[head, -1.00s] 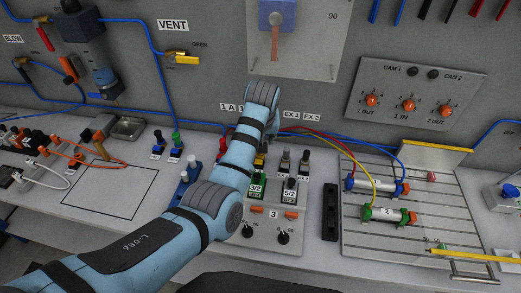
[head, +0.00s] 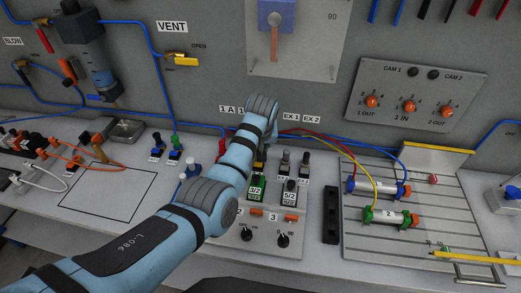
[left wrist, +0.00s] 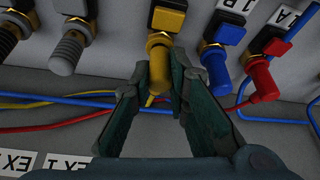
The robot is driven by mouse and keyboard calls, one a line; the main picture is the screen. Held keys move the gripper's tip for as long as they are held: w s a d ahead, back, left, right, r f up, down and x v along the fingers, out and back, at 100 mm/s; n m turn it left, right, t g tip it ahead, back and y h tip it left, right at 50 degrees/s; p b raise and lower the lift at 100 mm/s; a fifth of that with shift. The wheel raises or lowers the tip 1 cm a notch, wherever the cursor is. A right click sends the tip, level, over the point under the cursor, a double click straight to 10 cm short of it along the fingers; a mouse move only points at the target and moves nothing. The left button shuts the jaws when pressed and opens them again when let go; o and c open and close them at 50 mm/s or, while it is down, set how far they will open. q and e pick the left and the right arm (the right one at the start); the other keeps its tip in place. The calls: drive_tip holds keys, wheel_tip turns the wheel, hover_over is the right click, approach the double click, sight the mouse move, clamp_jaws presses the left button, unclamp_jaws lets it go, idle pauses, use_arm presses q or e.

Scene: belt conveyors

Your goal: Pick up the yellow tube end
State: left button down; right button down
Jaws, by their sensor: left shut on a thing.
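The yellow tube end (left wrist: 155,99) lies between the fingers of my left gripper (left wrist: 157,88), below a yellow elbow fitting (left wrist: 164,22) with a brass collar. The fingers are shut on the tube end. The yellow tube (left wrist: 40,104) runs off to the left in the left wrist view. In the head view the same yellow tube (head: 362,172) runs down to a green-ended cylinder (head: 388,216) marked 2. My left wrist hides the gripper and the tube end in the head view. My right gripper is not in view.
A blue fitting (left wrist: 217,65) and a red one (left wrist: 262,82) stand right of the gripper in the left wrist view. Grey fittings (left wrist: 70,48) stand to its left. Blue and red tubes pass close by. A valve block (head: 262,238) stands below my wrist in the head view.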

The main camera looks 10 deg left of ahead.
use_arm(q)
drive_tip(key=shift+r, duration=0.1)
wheel_tip(320, 180, up, 7)
drive_tip(key=shift+r+p, duration=0.1)
drive_tip(key=shift+p, duration=0.35)
drive_tip(key=s+a, duration=0.4)
drive_tip(key=a, duration=0.4)
drive_tip(key=s+a, duration=0.5)
drive_tip(key=a, duration=0.2)
drive_tip(key=shift+a+f, duration=0.2)
drive_tip(key=shift+a, duration=0.2)
drive_tip(key=shift+w+d, duration=0.1)
drive_tip(key=shift+d, duration=0.05)
